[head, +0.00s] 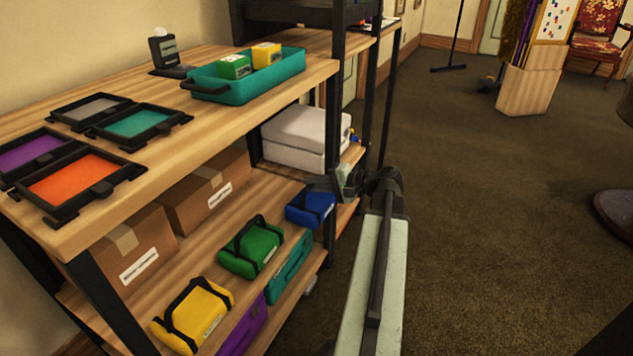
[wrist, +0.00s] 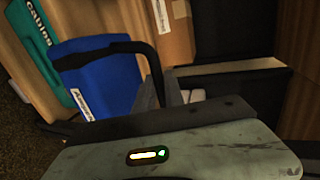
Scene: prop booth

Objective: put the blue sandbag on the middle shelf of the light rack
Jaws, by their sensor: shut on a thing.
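The blue sandbag (head: 312,207) has a black strap handle. It is at the far front end of the middle shelf (head: 205,265) of the light wood rack, past the green sandbag (head: 250,248). My gripper (head: 330,186) reaches in from the right and is shut on the blue sandbag by its handle. In the wrist view the blue sandbag (wrist: 100,85) hangs or stands beside my jaws (wrist: 165,98), with a white label at its edge. I cannot tell whether its underside touches the shelf.
A yellow sandbag (head: 193,316) stands nearer on the same shelf, with cardboard boxes (head: 205,190) behind. A grey case (head: 303,137) is beyond. Purple and teal items (head: 287,270) are below. A teal tray (head: 247,81) and framed filters are on top. A dark rack post (head: 331,170) is close to my gripper.

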